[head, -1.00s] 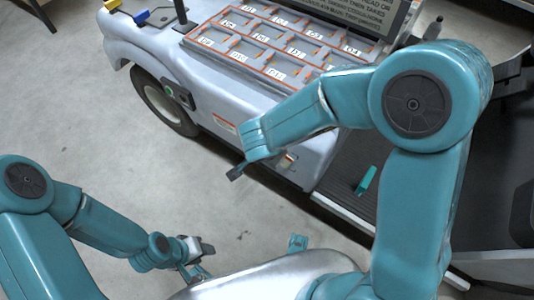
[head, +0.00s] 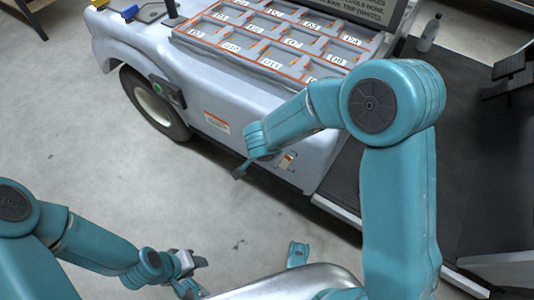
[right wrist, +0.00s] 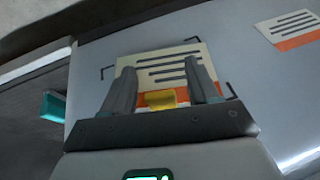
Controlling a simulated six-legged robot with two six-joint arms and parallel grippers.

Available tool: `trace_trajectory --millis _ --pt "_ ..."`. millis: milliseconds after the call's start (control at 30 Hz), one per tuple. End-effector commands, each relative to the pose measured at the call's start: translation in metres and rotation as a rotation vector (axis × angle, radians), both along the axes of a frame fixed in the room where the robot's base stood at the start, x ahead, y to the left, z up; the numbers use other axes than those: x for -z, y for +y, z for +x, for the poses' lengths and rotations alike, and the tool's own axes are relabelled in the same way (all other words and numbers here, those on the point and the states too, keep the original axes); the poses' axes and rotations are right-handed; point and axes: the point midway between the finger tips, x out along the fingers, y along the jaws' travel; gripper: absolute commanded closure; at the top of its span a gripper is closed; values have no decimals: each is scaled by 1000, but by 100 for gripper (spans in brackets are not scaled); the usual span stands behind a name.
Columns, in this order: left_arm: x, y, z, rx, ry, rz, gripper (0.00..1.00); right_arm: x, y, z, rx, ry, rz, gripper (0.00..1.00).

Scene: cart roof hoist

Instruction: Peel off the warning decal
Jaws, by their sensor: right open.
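The warning decal (right wrist: 155,67) is a cream label with dark lines, an orange band and a yellow tab (right wrist: 161,100) at its near edge. It is on the cart's pale side panel, within dark corner marks. In the head view the decal (head: 287,160) shows low on the side, just right of my right gripper (head: 240,170). In the right wrist view my right gripper (right wrist: 163,88) is open, its two grey fingers on either side of the tab. Whether they touch the panel is unclear. My left gripper (head: 188,263) hangs low over the floor, away from the cart; its jaws are unclear.
A second orange and white label (head: 216,122) is to the left on the panel; it also shows in the right wrist view (right wrist: 290,28). A numbered compartment tray (head: 270,45) tops the cart. A bottle (head: 429,33) stands behind. Open floor (head: 90,130) lies left.

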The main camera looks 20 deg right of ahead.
Motion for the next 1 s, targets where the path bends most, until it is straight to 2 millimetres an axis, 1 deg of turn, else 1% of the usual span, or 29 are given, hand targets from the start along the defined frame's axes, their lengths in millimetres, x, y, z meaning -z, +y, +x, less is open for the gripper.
trace_trajectory --millis 33,67,100,167,200,233,333,367,400,433,467,1000 --pt "0 0 0 0 0 0 57 0 0 0 0 0 0 40" --pt "0 0 0 0 0 0 57 0 0 0 0 0 0 44" --pt "0 0 0 0 0 0 57 0 0 0 0 0 0 57" --pt "0 0 0 0 0 0 57 0 0 0 0 0 0 76" --pt "0 0 0 0 0 0 57 0 0 0 0 0 0 89" --pt "0 0 0 1 0 0 57 0 0 0 0 0 0 95" --pt "0 0 0 1 0 0 57 0 0 0 0 1 -1 96" --pt "0 0 0 1 0 0 57 0 0 0 0 1 -1 70" --pt "0 0 0 1 0 0 57 0 0 -1 0 1 -1 83" --pt "0 0 0 1 0 0 57 0 0 -1 0 1 -1 93" --pt "0 0 0 1 0 0 57 0 0 -1 0 1 -1 100" --pt "0 0 0 1 0 0 57 0 6 -5 0 1 0 100"
